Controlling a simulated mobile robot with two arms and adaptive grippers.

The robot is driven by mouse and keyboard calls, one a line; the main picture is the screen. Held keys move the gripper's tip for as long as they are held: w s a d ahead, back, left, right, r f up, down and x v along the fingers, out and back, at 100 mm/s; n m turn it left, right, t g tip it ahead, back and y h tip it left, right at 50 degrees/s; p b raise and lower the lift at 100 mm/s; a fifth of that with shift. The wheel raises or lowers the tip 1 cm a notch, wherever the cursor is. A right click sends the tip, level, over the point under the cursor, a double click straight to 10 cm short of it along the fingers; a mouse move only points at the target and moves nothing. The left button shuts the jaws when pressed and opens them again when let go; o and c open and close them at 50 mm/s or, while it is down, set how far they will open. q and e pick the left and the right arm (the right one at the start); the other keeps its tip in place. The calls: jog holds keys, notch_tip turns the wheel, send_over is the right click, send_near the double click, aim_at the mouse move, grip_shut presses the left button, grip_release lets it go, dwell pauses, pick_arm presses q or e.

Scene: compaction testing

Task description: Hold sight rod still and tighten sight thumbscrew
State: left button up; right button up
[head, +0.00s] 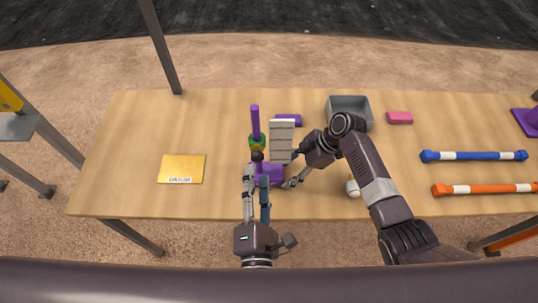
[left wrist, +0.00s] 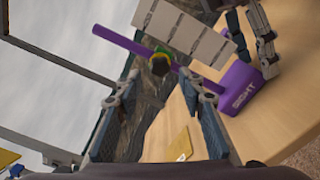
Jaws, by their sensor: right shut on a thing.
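The purple sight has a block base marked SIGHT (left wrist: 243,92), also in the head view (head: 270,173), and a long purple rod (head: 255,121). A green and yellow collar sits around the rod, with a dark round thumbscrew (left wrist: 160,65) facing my left gripper. My left gripper (left wrist: 160,92) is open and empty, its fingers apart with the thumbscrew beyond and between them. My right gripper (head: 292,168) is at the right of the base, shut on the sight; its exact contact is partly hidden. A pale stepped plate (head: 281,140) stands beside the rod.
A yellow labelled card (head: 182,169) lies on the left of the table. A grey bin (head: 348,103), a pink block (head: 400,118) and blue (head: 474,156) and orange (head: 485,189) striped rods lie to the right. The left of the table (head: 130,130) is mostly clear.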

aim_at(257, 160)
pick_arm(q)
jog(key=shift+w, duration=2.4)
pick_arm(e)
jog(key=shift+w, duration=0.1)
pick_arm(q)
jog(key=n, duration=0.3)
grip_shut()
jog(key=shift+m, duration=1.1)
grip_release()
jog(key=shift+s, duration=0.1)
